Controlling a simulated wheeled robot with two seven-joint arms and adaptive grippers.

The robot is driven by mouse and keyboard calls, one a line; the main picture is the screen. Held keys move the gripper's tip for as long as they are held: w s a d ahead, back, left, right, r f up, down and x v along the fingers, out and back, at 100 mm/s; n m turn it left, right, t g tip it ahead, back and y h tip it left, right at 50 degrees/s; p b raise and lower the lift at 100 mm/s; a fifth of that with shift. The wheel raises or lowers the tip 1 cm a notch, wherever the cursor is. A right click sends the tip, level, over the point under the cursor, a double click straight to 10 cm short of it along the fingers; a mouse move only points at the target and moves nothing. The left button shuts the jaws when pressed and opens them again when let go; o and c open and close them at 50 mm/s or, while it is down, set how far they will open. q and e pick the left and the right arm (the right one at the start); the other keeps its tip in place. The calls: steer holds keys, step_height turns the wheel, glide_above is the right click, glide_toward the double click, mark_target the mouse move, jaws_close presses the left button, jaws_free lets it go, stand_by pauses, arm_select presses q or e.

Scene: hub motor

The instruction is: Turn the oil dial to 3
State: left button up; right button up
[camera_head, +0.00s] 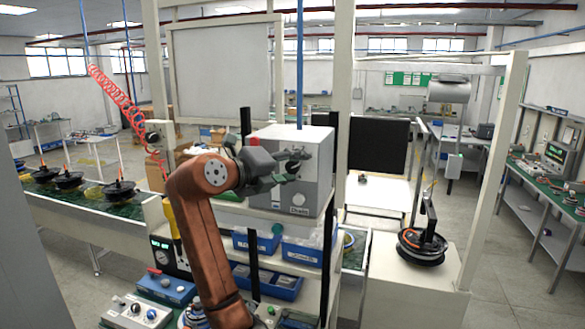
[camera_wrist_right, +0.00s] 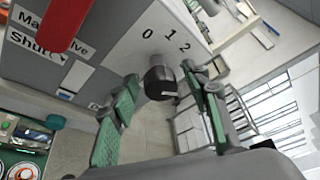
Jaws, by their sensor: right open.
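The oil dial is a black knob (camera_wrist_right: 160,83) on a pale panel marked 0, 1 and 2 in the right wrist view. No 3 shows there, and I cannot tell which number the knob points to. My right gripper (camera_wrist_right: 162,79) is open, with its green-padded fingers on either side of the knob; contact cannot be told. In the head view my right gripper (camera_head: 297,164) is at the front of the grey box (camera_head: 313,180), and it hides the dial. My left gripper is not in view.
A red handle (camera_wrist_right: 67,22) is beside the valve label on the box's adjoining face. Blue bins (camera_head: 303,254) are on shelves below the box. A conveyor (camera_head: 85,210) runs at the left.

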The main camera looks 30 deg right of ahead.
steer(key=shift+a+r, duration=0.1)
steer(key=shift+a, duration=0.05)
steer(key=v, duration=1.1)
steer(key=shift+s+a, duration=0.2)
steer(key=shift+a, duration=0.15)
